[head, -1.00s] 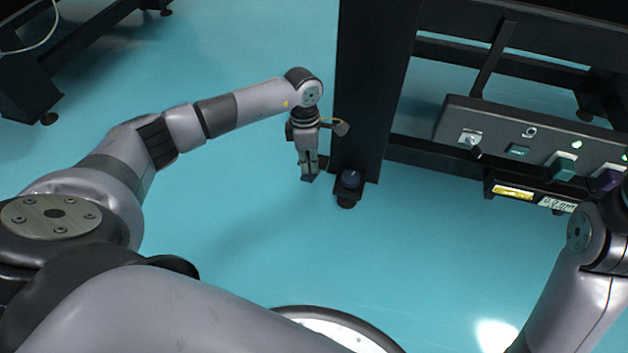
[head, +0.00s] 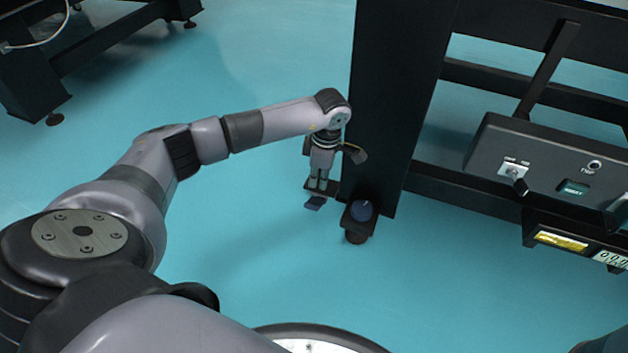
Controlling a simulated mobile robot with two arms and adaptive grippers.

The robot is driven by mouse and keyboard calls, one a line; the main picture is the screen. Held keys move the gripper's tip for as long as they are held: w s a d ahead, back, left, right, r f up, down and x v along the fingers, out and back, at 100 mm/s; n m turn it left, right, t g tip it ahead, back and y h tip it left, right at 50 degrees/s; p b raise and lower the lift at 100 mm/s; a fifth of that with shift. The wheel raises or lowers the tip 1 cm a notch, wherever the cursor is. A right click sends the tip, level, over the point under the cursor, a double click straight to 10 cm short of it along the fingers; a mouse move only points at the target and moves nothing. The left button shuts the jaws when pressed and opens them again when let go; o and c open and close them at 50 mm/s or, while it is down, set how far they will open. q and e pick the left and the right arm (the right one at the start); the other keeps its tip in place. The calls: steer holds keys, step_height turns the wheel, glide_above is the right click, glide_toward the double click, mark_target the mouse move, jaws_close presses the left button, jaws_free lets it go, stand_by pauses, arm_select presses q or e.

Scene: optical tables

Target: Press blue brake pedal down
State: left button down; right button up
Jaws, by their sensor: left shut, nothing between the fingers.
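The blue brake pedal (head: 314,203) is a small dark blue pad low beside the foot of the black table leg, on its left side. A dark bar lies between it and the leg. My left gripper (head: 317,187) points down from above, its fingers shut and empty. Its fingertips are right over the bar, just behind the blue pad. I cannot tell whether they touch it. My right gripper is out of view.
The black table leg (head: 398,90) stands close to the right of my left gripper. A control panel (head: 560,175) is at the right. The turquoise floor (head: 250,240) in front is clear.

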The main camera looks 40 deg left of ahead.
mark_target(314, 204)
arm_select(q)
steer(key=f+b, duration=0.6)
steer(key=f, duration=0.1)
steer(key=shift+s+a+b, duration=0.15)
steer(key=shift+a+b, duration=0.15)
steer(key=shift+f, duration=0.1)
